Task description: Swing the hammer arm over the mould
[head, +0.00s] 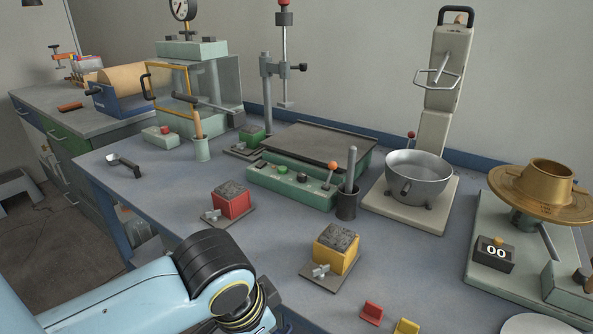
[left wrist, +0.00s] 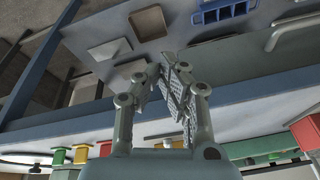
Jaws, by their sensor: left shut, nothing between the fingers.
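A slim post (head: 267,95) stands behind the flat table unit in the head view. Beside it hangs what looks like the hammer, a vertical rod (head: 285,55) with a red top and a dark side knob. A green block (head: 251,135) on a dark plate is left of the post's foot; I cannot tell if it is the mould. A red cube mould (head: 232,199) and a yellow cube mould (head: 336,247) sit nearer. My left gripper (left wrist: 163,72) is shut and empty in the left wrist view, apart from these. Its fingers are hidden in the head view. My right gripper is out of view.
A table unit (head: 318,147) with a green control box is mid-bench. A steel bowl (head: 419,175) and a brass flow table (head: 540,198) are right. A pot (head: 201,148) holds a wooden-handled tool. Bench room is clear left of the red mould.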

